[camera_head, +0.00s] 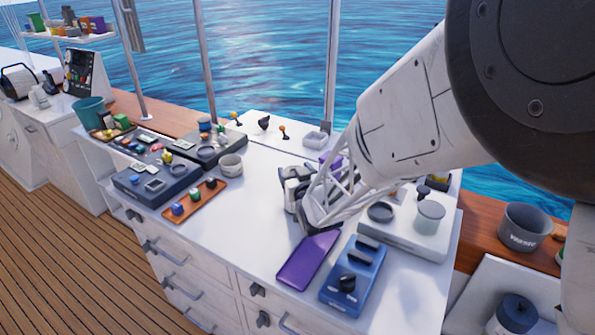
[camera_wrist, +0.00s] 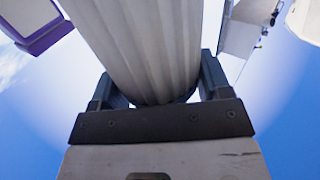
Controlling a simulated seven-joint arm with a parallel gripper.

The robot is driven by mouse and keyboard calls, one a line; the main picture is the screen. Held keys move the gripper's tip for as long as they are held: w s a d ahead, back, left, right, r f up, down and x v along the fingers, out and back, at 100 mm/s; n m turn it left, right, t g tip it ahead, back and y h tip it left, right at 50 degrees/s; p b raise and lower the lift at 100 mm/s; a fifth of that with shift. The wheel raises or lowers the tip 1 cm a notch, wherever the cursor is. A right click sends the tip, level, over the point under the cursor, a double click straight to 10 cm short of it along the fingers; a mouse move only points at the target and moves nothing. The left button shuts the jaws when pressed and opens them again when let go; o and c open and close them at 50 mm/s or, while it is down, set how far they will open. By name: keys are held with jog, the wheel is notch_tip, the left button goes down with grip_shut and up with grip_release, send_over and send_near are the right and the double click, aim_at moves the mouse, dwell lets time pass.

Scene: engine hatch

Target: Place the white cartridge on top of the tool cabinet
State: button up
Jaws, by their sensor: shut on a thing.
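The white cartridge (camera_wrist: 145,45) is a ridged pale cylinder that fills the middle of the wrist view. My gripper (camera_wrist: 158,88) is shut on it, with one dark finger on each side. In the head view my gripper (camera_head: 292,196) is over the middle of a white cabinet top (camera_head: 255,215), and a small white part of the cartridge (camera_head: 297,174) shows beside the fingers. The rest is hidden by my gripper and arm. I cannot tell whether the cartridge touches the top. The cabinet has drawers with grey handles in front.
A purple flat case (camera_head: 308,262) and a blue switch box (camera_head: 353,276) lie just in front of my gripper. A pale tray with a lidded jar (camera_head: 429,217) is to the right. Dark panels (camera_head: 158,180) and an orange tray (camera_head: 195,206) stand left. Bare top lies between.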

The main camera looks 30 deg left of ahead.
jog(key=shift+f, duration=0.15)
jog(key=o, duration=1.3)
jog(key=shift+r, duration=0.2)
jog(key=shift+v, duration=6)
